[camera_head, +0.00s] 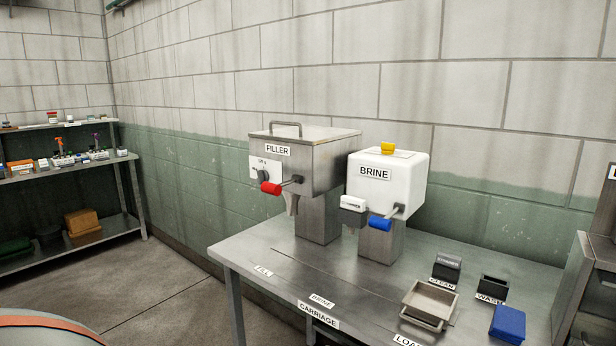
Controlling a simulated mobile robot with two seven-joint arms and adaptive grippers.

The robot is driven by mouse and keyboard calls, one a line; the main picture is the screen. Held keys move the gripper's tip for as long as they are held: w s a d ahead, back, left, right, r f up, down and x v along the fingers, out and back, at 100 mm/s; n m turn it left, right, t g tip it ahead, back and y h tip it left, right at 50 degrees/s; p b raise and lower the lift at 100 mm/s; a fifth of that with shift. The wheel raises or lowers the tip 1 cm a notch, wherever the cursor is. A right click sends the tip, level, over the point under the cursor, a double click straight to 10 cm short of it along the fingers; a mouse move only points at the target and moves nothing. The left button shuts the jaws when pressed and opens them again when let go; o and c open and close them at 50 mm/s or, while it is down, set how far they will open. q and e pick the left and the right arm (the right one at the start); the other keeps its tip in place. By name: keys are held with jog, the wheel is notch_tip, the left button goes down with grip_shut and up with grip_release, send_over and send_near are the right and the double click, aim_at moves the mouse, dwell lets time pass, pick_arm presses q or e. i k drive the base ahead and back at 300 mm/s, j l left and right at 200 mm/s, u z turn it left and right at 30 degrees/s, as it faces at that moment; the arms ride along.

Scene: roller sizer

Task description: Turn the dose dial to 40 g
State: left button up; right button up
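The dose dial (262,174) appears to be the small dark knob on a white plate on the front of the steel filler (325,162). The marks around it are too small to read, so its setting cannot be told. A lever with a red handle (270,188) sticks out just right of the dial, and a spout hangs below. Neither of my grippers shows in the head view.
The white brine unit (411,175) with a blue handle (380,223) stands right of the filler. The steel table (262,245) also holds a tray (430,304), dark holders and a blue block (508,323). Its front left is clear. A stocked shelf (72,172) stands far left.

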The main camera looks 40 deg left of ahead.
aim_at(263, 176)
jog(key=u, duration=1.5)
